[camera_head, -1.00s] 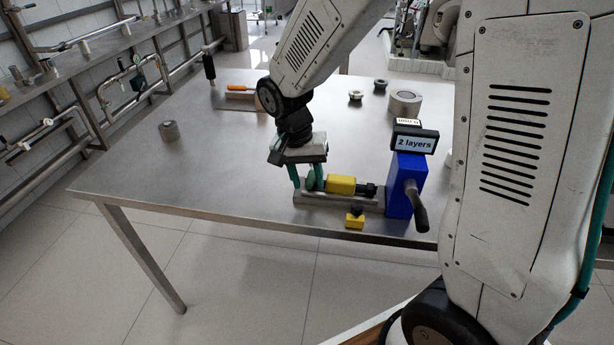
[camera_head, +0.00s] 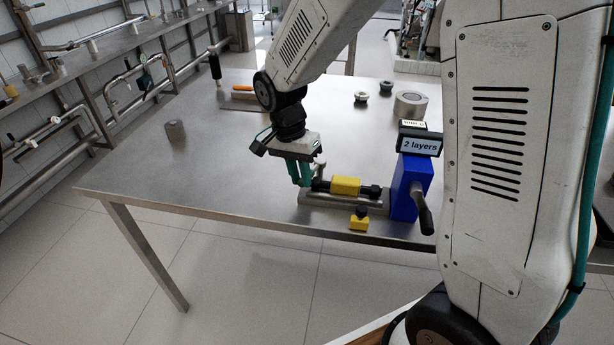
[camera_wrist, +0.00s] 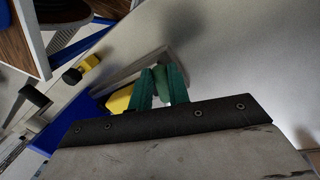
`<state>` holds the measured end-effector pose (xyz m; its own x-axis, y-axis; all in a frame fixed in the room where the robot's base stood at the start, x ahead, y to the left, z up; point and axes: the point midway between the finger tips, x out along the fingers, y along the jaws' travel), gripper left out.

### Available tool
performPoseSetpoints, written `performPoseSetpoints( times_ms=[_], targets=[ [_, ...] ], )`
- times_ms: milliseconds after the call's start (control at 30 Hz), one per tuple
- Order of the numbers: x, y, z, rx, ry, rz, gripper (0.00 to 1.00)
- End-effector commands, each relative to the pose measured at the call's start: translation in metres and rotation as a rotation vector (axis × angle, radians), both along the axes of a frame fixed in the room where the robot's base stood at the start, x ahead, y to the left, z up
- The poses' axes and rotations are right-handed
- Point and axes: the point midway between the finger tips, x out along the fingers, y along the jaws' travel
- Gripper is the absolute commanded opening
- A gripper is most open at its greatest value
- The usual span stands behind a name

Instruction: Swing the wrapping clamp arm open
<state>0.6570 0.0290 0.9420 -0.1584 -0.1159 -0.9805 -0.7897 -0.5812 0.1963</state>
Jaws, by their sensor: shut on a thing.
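The wrapping fixture has a grey metal base (camera_head: 335,201), a yellow block (camera_head: 345,186) lying along it, and a blue housing (camera_head: 409,185) with a "2 layers" display (camera_head: 419,146). My gripper (camera_head: 304,182), with green fingers, points down at the fixture's left, back end. It is shut on what looks like the clamp arm (camera_head: 319,166), a small grey piece beside the fingers. In the wrist view my gripper (camera_wrist: 161,84) has a dull grey-green piece between its fingers; they hide much of it. The yellow block (camera_wrist: 119,101) is just left of them.
A black crank handle (camera_head: 422,211) sticks out of the housing's front. A small yellow block with a black knob (camera_head: 359,221) stands in front of the base. A grey cylinder (camera_head: 175,132) and a tape roll (camera_head: 410,105) stand farther off. The table (camera_head: 220,175) left of the fixture is clear.

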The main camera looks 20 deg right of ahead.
Motion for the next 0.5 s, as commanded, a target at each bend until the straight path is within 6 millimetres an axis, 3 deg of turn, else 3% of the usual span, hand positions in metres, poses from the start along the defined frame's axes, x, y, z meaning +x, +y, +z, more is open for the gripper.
performPoseSetpoints(
  times_ms=[500],
  targets=[
    [0.041,0.014,0.0,0.0,-0.001,-0.493,0.0]
  ],
)
